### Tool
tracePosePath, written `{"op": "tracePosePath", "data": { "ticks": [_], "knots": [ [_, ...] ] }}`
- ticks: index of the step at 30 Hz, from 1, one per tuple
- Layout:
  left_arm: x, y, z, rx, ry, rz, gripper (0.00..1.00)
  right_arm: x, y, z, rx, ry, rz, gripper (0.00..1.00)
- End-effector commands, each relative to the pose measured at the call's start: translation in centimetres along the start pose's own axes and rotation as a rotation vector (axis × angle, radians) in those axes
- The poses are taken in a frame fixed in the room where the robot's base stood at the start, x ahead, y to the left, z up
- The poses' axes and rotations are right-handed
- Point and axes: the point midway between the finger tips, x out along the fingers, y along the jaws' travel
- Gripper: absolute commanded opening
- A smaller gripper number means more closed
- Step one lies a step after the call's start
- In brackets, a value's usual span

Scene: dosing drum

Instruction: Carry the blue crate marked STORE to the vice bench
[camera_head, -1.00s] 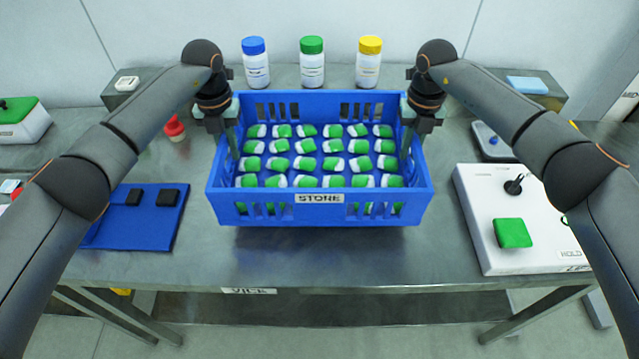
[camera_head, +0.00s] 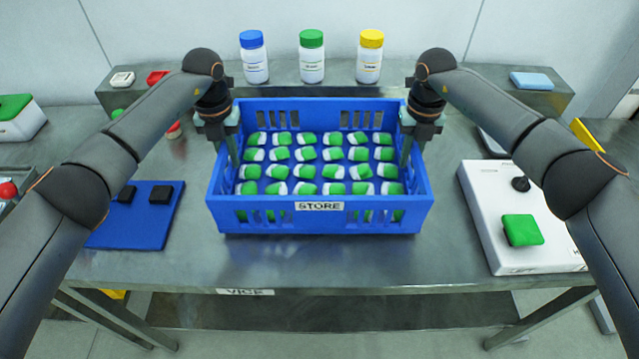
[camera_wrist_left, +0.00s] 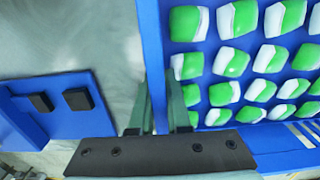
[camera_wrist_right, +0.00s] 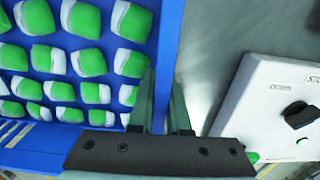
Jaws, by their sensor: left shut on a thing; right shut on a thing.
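The blue crate (camera_head: 320,223) with a STORE label on its front is upright above the metal bench (camera_head: 310,265), whose front edge reads VICE. It holds rows of green-and-white packs. I cannot tell whether its base touches the bench top. My left gripper (camera_head: 234,152) is shut on the crate's left side wall, also seen in the left wrist view (camera_wrist_left: 152,60). My right gripper (camera_head: 406,152) is shut on the right side wall, also seen in the right wrist view (camera_wrist_right: 168,50).
Three bottles with blue (camera_head: 253,58), green (camera_head: 312,58) and yellow (camera_head: 369,58) caps stand on a shelf behind the crate. A blue mat (camera_head: 140,225) with two black blocks lies left. A white control box (camera_head: 500,190) with a green button stands right. Bench in front is bare.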

Motion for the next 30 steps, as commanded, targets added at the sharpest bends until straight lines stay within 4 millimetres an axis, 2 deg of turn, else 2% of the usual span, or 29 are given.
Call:
{"op": "tracePosePath", "data": {
  "ticks": [4,5,12,19,23,26,30],
  "knots": [
    [0.6,0.0,0.1,0.000,-0.006,-0.001,0.00,0.6,0.0,0.1,0.001,-0.005,0.001,0.00],
    [0.7,0.1,0.0,-0.001,0.000,0.001,0.17,0.7,-0.1,0.0,0.002,0.000,-0.001,0.17],
    [0.6,0.0,0.0,-0.001,0.000,0.001,0.44,0.6,0.0,0.0,0.001,0.000,-0.001,0.44],
    [0.6,0.0,0.0,0.000,0.000,0.000,0.45,0.6,0.0,0.0,0.000,0.000,0.000,0.45],
    [-0.1,0.0,0.1,0.000,-0.002,0.000,0.45,0.6,0.0,0.0,0.000,0.000,0.000,0.45],
    [-1.6,0.0,0.1,-0.001,-0.004,-0.001,0.45,0.6,0.0,0.0,0.000,0.000,0.000,0.45],
    [-4.7,0.0,0.1,0.000,-0.004,0.000,0.45,0.6,0.0,0.0,0.000,0.000,0.000,0.45]
  ]
}}
